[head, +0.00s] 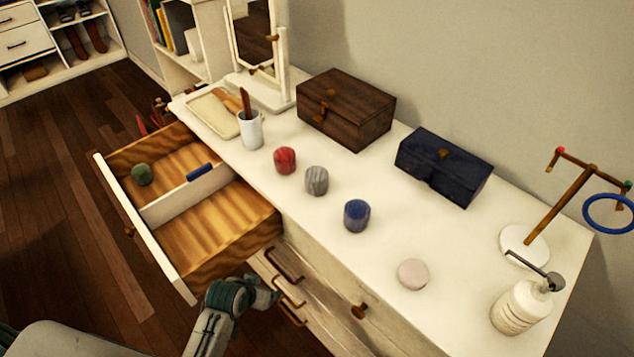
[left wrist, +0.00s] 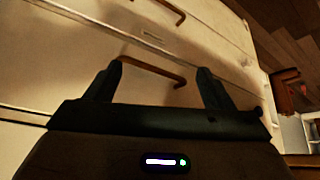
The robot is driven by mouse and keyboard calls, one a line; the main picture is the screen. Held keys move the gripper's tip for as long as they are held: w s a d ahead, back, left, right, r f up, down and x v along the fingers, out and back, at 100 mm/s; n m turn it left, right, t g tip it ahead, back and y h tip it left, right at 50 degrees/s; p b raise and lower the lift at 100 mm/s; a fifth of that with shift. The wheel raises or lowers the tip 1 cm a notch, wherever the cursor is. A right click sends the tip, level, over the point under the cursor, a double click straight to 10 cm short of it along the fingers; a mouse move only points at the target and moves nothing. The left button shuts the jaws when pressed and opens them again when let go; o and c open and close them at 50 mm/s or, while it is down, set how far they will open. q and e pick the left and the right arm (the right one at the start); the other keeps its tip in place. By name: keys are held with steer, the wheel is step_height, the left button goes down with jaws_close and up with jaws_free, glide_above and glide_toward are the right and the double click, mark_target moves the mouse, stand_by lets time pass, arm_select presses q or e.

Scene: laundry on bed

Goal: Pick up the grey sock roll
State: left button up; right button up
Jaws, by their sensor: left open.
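The grey sock roll (head: 316,180) stands on the white dresser top (head: 400,190), near its front edge. It sits between a red roll (head: 285,160) and a blue roll (head: 356,215), apart from both. My left gripper (head: 272,294) is low in front of the dresser, below the top and well away from the grey roll. In the left wrist view the left gripper (left wrist: 158,78) is open and empty, with a drawer handle (left wrist: 150,70) beyond its fingers. The grey roll is not in the left wrist view. My right gripper is not in view.
An open drawer (head: 175,270) juts out at left, with a green roll (head: 142,174) and a blue item (head: 199,172) inside. A dark wooden box (head: 345,108), navy box (head: 443,165), white cup (head: 250,130), pump bottle (head: 522,306) and pink disc (head: 413,274) stand on top.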

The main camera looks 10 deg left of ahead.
arm_select(q)
steer(key=w+d+r+m+t+h+b, duration=0.1)
steer(key=d+r+t, duration=0.15)
steer(key=r, duration=1.55)
steer(key=m+t+h, duration=0.2)
steer(key=t+h, duration=0.1)
steer(key=t, duration=0.1)
glide_toward(311, 179)
steer(key=shift+x, duration=1.2)
steer(key=x, duration=0.4)
steer(key=shift+w+d, duration=0.1)
steer(key=shift+w, duration=0.25)
steer(key=shift+p+x, duration=0.7)
steer(key=shift+x, duration=2.35)
steer(key=shift+s+f, duration=0.1)
steer(key=shift+s, duration=0.05)
steer(key=c, duration=1)
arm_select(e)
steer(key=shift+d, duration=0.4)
